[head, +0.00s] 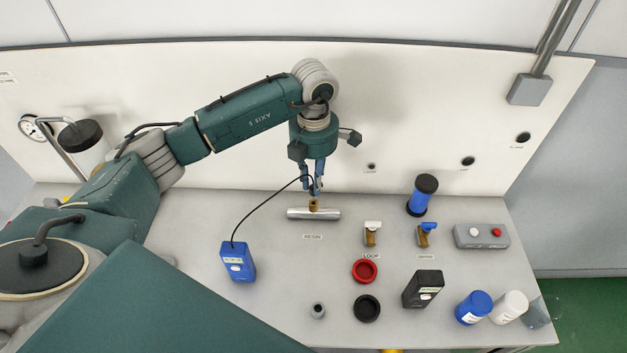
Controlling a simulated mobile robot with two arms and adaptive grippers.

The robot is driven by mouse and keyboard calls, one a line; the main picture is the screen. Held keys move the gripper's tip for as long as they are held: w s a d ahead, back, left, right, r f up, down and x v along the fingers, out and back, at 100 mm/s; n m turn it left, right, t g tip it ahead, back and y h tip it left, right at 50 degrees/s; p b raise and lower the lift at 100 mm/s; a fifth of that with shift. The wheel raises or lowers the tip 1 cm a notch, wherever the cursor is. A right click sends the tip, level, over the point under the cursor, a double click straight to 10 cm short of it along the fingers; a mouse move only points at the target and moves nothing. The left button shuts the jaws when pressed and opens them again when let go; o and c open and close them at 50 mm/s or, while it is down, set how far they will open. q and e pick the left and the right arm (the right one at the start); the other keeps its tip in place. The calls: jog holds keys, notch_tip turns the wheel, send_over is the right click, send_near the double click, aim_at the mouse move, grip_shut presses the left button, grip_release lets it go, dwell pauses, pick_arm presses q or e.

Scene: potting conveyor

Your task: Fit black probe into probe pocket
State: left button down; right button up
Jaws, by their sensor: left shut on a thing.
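My left gripper (314,188) points down over the grey bench, with its fingers shut on the black probe, which is mostly hidden between them. A thin black cable runs from the fingers down to a blue meter (238,262) on the bench. Directly below the fingertips, a short brass pocket (314,205) stands up from a silver pipe piece (327,214). The fingertips are very close to the brass top. I cannot tell whether the probe tip is inside it. My right gripper is not in view.
Right of the pipe are a white-handled valve (372,232) and a blue-handled valve (425,233). A red ring (365,271), a black ring (367,308) and a black meter (423,288) lie nearer the front. A blue cylinder (420,197) stands at the back panel.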

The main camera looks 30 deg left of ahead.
pick_arm(q)
jog(key=shift+f+b, duration=1.6)
jog(key=shift+f, duration=0.25)
jog(key=c, duration=1.6)
grip_release()
notch_tip(320, 180, up, 12)
jog(key=shift+r, duration=0.1)
